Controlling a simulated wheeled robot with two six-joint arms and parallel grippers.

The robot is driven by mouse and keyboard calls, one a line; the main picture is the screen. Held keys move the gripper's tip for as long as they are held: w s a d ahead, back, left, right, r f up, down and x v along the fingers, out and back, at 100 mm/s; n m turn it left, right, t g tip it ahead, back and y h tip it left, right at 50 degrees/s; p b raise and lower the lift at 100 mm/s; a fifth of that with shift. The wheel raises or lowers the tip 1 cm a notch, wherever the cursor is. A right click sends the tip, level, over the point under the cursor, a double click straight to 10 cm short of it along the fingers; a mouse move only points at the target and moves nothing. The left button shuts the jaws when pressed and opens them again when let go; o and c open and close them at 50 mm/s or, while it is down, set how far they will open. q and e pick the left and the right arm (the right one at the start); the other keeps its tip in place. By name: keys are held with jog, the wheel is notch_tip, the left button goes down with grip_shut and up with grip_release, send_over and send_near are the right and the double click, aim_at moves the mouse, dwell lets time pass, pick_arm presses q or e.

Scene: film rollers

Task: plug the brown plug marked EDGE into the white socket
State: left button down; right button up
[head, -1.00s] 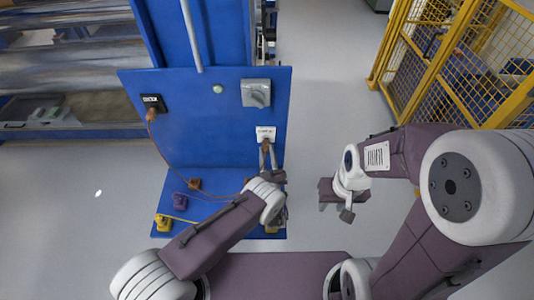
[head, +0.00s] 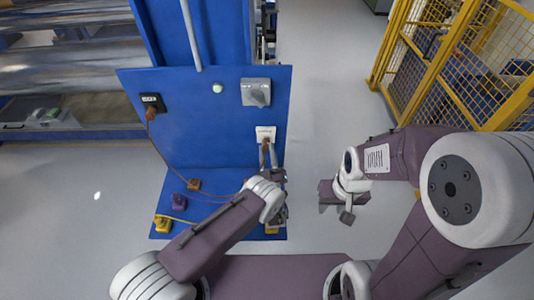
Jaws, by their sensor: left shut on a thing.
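The white socket (head: 265,131) is on the right part of the upright blue panel. My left gripper (head: 267,150) points up at it from below, with its two fingers shut on a brown plug (head: 266,141). The plug is right at the lower face of the socket; I cannot tell how deep it sits, and its EDGE marking cannot be read. My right gripper (head: 342,203) hangs over the grey floor to the right, away from the panel; its jaw opening is unclear.
A black socket (head: 151,99) with a brown plug (head: 150,113) and cord is on the panel's left. A grey switch box (head: 256,92) is above the white socket. Purple (head: 179,200) and yellow (head: 163,224) plugs lie on the blue base. A yellow cage stands at right.

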pick_arm(q)
jog(key=c, duration=1.1)
grip_release()
jog(key=b+v, duration=0.3)
jog(key=v, duration=0.6)
jog(key=shift+a, duration=0.1)
